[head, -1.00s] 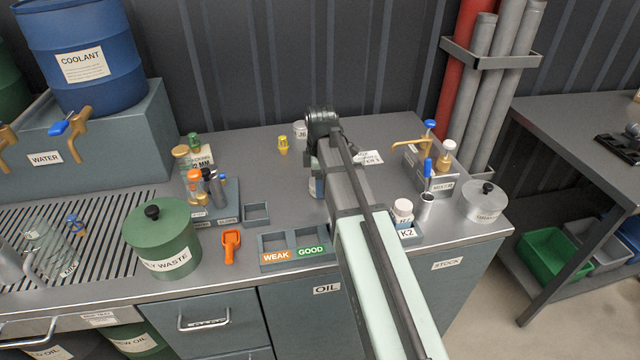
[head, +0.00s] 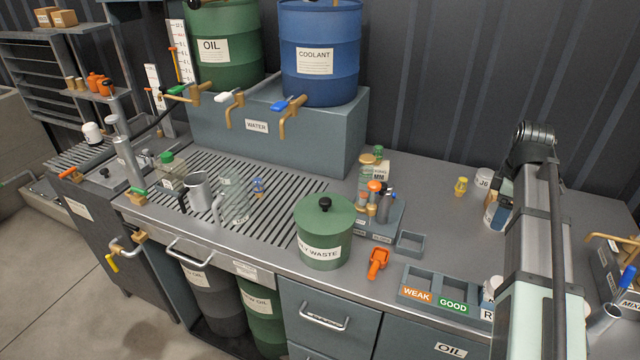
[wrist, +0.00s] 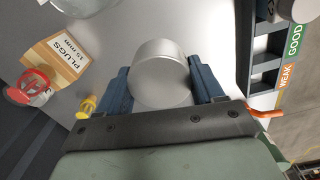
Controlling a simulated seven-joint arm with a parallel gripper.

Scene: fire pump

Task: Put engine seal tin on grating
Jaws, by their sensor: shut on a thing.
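A silver, flat-topped round tin (wrist: 160,72) sits between the two blue fingers of my gripper (wrist: 163,85) in the wrist view, and the gripper is shut on it. In the head view a pale tin with a partly visible label (head: 491,215) shows left of my arm. The label is too small to read, and the arm hides part of the tin and my fingers. I cannot tell whether the tin touches the counter. The slatted grating (head: 300,200) lies left in the head view, well away from my gripper, beneath the taps.
A glass jug (head: 233,200) and metal mug (head: 198,190) stand on the grating. A WEAK/GOOD tray (head: 435,285) lies at the counter front.

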